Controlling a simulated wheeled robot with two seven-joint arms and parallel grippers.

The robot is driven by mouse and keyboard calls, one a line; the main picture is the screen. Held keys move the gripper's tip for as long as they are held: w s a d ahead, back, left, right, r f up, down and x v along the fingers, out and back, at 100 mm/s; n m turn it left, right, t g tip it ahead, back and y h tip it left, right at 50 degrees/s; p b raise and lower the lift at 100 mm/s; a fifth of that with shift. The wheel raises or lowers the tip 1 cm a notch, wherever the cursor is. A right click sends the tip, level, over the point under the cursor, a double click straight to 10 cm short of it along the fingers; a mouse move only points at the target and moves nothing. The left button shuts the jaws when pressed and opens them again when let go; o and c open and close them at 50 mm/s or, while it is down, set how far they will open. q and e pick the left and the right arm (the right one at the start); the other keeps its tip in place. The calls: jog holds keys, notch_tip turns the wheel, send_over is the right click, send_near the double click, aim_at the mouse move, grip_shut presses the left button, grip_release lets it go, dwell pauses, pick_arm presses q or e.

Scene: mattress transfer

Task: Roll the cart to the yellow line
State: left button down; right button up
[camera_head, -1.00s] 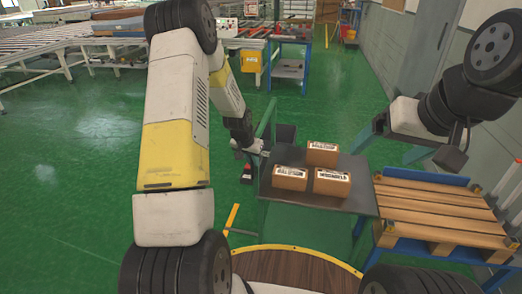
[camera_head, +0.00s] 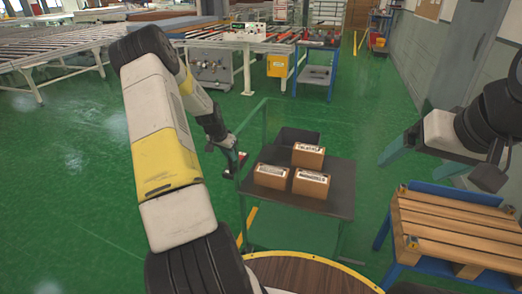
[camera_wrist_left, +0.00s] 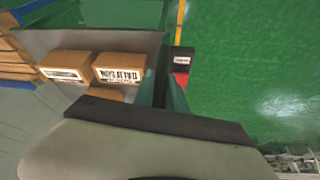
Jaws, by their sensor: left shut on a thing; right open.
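The cart (camera_head: 330,201) has a dark grey top, a green frame and three brown labelled boxes (camera_head: 310,183) on it. Its upright green handle frame (camera_head: 264,118) stands at its left and far side. A short yellow line (camera_head: 251,220) shows on the floor by the cart's left side, partly hidden by the cart, and also in the left wrist view (camera_wrist_left: 180,22).
A wooden pallet (camera_head: 455,225) on a blue frame stands right of the cart, with a narrow floor gap between. A blue trolley (camera_head: 317,73) and roller conveyors (camera_head: 225,36) stand further back. Green floor (camera_head: 75,190) is open at left.

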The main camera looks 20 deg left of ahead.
pick_arm(q)
jog(key=a, duration=0.8)
jog(key=shift+a, duration=0.2)
jog(key=shift+w, duration=0.1)
jog(key=c, duration=1.4)
grip_release()
jog(key=shift+a, duration=0.1)
jog(key=shift+o, duration=0.2)
jog(key=v, duration=0.7)
jog(key=shift+r, duration=0.35)
